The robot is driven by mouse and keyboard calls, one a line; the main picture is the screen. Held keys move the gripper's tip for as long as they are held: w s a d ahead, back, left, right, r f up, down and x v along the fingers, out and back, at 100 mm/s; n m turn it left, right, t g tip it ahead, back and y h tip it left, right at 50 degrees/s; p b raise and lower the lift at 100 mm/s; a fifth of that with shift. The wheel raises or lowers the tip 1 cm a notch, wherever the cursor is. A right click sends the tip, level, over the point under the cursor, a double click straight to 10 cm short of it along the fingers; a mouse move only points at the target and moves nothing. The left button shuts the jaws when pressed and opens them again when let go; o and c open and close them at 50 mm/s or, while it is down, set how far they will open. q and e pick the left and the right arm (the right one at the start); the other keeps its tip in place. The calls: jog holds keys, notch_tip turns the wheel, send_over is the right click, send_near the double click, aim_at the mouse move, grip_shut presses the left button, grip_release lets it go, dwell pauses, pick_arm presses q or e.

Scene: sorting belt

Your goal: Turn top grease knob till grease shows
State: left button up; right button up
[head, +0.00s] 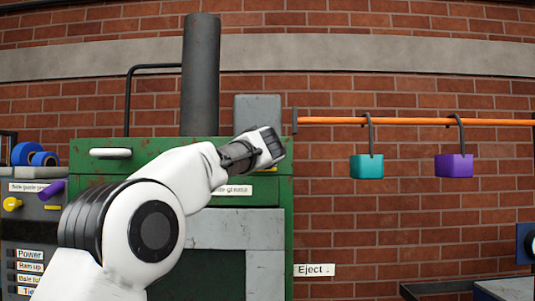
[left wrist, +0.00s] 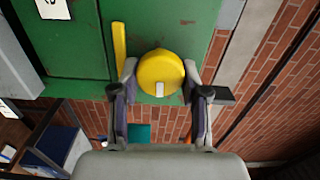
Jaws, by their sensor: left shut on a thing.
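The yellow round knob (left wrist: 160,72) with a white mark on its face is on the green machine panel in the left wrist view. The two fingers of my left gripper (left wrist: 158,80) are shut on it from either side. A yellow strip (left wrist: 119,50) lies on the green panel just left of the knob in that view. In the head view my left gripper (head: 268,147) is against the upper right of the green machine (head: 130,160) and hides the knob. A partly covered label ending in "grease" (head: 238,190) shows below the gripper. My right gripper is not in view.
An orange rail (head: 410,121) runs right along the brick wall, with a teal block (head: 366,166) and a purple block (head: 453,166) hanging from hooks. A grey control box (head: 35,225) with a yellow knob (head: 12,204) stands at left. An Eject label (head: 314,270) is lower right.

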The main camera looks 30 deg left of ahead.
pick_arm(q)
jog(key=shift+s+a+r, duration=0.1)
jog(key=shift+r, duration=0.25)
jog(key=o, duration=1.1)
jog(key=shift+a+f, duration=0.3)
jog(key=shift+s+d, duration=0.15)
jog(key=shift+d, duration=0.2)
jog(key=v, duration=0.6)
jog(key=shift+s, duration=0.3)
jog(key=shift+s, duration=0.1)
